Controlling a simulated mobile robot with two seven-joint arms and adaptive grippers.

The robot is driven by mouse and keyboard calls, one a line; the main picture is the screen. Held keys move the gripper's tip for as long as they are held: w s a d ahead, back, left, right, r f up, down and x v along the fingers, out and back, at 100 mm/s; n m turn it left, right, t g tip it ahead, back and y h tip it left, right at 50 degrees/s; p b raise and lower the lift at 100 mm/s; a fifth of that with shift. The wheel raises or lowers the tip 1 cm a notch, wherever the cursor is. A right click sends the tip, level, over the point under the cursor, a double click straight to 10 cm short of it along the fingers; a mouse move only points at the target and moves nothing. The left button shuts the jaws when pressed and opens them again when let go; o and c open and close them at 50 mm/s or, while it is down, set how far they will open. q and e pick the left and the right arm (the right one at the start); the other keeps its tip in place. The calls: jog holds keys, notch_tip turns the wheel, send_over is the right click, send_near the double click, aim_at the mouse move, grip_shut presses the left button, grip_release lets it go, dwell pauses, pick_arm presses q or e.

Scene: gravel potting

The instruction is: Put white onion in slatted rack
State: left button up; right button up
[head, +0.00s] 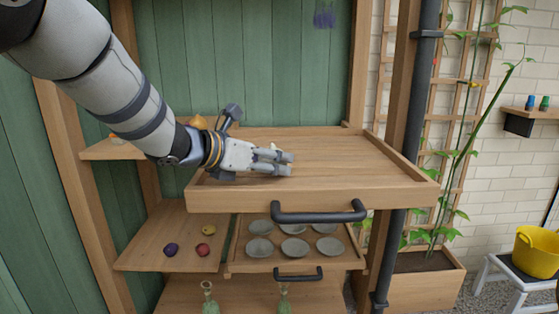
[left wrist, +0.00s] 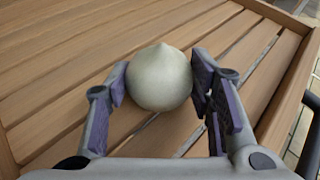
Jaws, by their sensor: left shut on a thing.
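The white onion (left wrist: 161,78) is pale and round with a small point at its top. It sits between the two fingers of my left gripper (left wrist: 160,88) in the left wrist view, with both finger pads against it. In the head view my left gripper (head: 280,162) is over the upper slatted rack (head: 345,160), and only a bit of the onion shows between the fingers. The rack's wooden slats lie under the onion; I cannot tell whether it touches them. My right gripper is not in view.
The rack has a raised wooden rim and a dark front handle (head: 318,213). Below, a shelf holds a purple onion (head: 171,250), a red one (head: 203,249) and a yellow one (head: 208,230). A lower tray holds several grey dishes (head: 294,248). A dark post (head: 401,150) stands at right.

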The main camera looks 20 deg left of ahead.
pick_arm(q)
jog(key=shift+a, duration=0.45)
jog(key=shift+f, duration=0.2)
jog(key=o, duration=1.2)
jog(key=shift+d, duration=0.1)
jog(key=shift+s+r, duration=0.1)
jog(key=shift+r, duration=0.15)
jog(key=v, duration=1.1)
jog(key=shift+f, duration=0.2)
jog(key=shift+s+a+r, duration=0.2)
jog(key=shift+s+r, duration=0.05)
jog(key=shift+s, duration=0.1)
